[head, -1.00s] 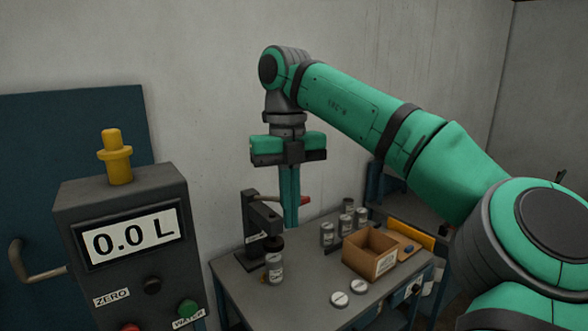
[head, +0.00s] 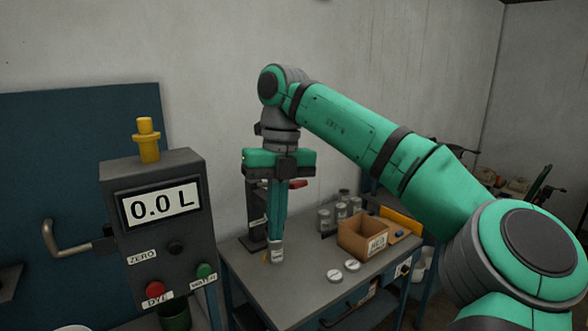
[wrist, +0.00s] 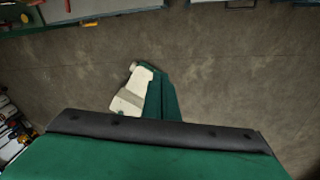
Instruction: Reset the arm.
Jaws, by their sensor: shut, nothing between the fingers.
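My gripper (head: 276,238) hangs straight down from my green arm over the left part of the workbench (head: 300,292). Its long green fingers are together, with nothing between them. Their lower ends overlap the top of a small labelled can (head: 277,253) in the head view; I cannot tell whether they touch it. The fingers partly hide a dark press (head: 254,225) with a red handle (head: 298,184). In the wrist view a green finger (wrist: 160,103) shows beside a pale object (wrist: 131,92) I cannot identify, above brown floor.
Several cans (head: 341,211) stand at the back of the bench, beside an open cardboard box (head: 363,237). A meter console (head: 158,220) reading 0.0 L, with a yellow knob on top, stands at the left.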

